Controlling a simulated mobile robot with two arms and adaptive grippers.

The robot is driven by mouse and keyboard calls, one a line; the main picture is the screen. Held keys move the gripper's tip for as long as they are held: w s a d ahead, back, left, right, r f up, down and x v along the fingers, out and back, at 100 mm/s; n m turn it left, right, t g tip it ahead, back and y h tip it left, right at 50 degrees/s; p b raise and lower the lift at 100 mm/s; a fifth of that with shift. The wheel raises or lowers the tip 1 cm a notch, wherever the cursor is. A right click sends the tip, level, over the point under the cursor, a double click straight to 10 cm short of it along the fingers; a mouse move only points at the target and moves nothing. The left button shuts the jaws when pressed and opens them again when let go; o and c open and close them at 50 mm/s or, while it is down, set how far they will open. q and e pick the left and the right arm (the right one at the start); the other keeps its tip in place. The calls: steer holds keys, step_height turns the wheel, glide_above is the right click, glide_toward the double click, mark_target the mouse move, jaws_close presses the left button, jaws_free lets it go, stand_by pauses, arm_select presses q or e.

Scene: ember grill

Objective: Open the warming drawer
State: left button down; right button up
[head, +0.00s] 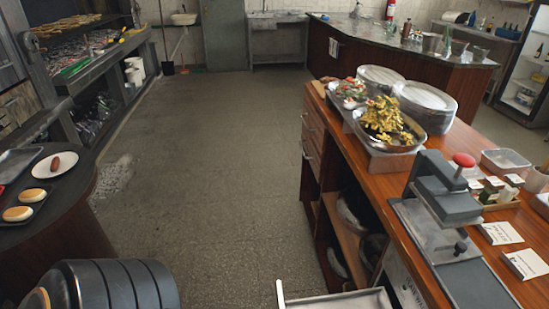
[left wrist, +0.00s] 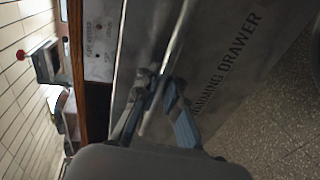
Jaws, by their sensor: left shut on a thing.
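The warming drawer's steel front (left wrist: 225,60), lettered "WARMING DRAWER", fills much of the left wrist view. A long metal bar handle (left wrist: 179,32) runs along it. My left gripper (left wrist: 160,88) is shut on this handle, with its fingers on either side of the bar. In the head view the drawer (head: 335,300) shows at the bottom edge, standing out from the counter's cabinet side. Its near part is cut off by the frame, so how far out it stands is not fully visible. My left gripper is not visible in the head view. My right gripper is in neither view.
The wooden counter (head: 400,190) on the right carries a press with a red knob (head: 464,160), food trays (head: 390,130) and stacked plates (head: 427,100). Open shelves (head: 350,225) lie below. A dark table (head: 55,225) stands at left. The floor (head: 215,190) between is clear.

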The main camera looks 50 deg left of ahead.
arm_select(q)
steer(key=shift+w+r, duration=0.1)
steer(key=shift+r, duration=0.05)
steer(key=c, duration=1.4)
jaws_free()
steer(key=shift+c, duration=0.2)
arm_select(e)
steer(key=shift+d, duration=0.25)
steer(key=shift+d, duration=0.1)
arm_select(q)
steer(key=v, duration=1.2)
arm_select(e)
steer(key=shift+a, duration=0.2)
